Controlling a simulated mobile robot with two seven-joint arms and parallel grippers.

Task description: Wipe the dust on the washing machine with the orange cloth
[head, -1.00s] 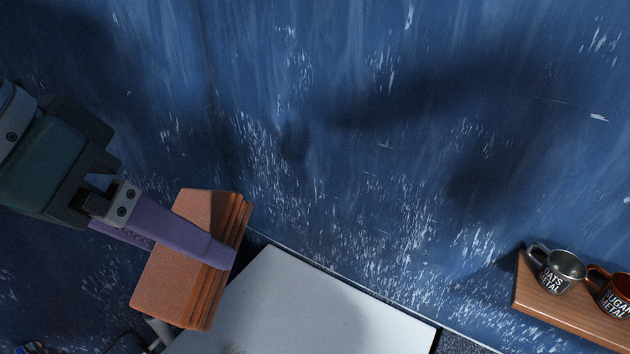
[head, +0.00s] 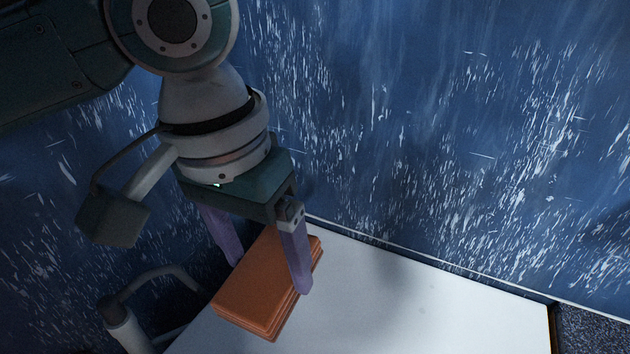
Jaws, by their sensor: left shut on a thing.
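The orange cloth (head: 255,292) is a folded, layered block in the head view, left of the picture's middle. My left gripper (head: 268,278) points down and is shut on it, with one purple finger on each side. The white top of the washing machine (head: 400,300) lies below and to the right of the cloth. The cloth overlaps the machine's left part in the picture; I cannot tell whether it touches the surface. A few faint specks show on the white top. My right gripper is not in view.
A blue, white-flecked wall (head: 430,130) stands right behind the machine's back edge. A grey curved pipe or handle (head: 150,290) is at the lower left, beside the machine. Dark speckled floor (head: 590,335) shows at the lower right.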

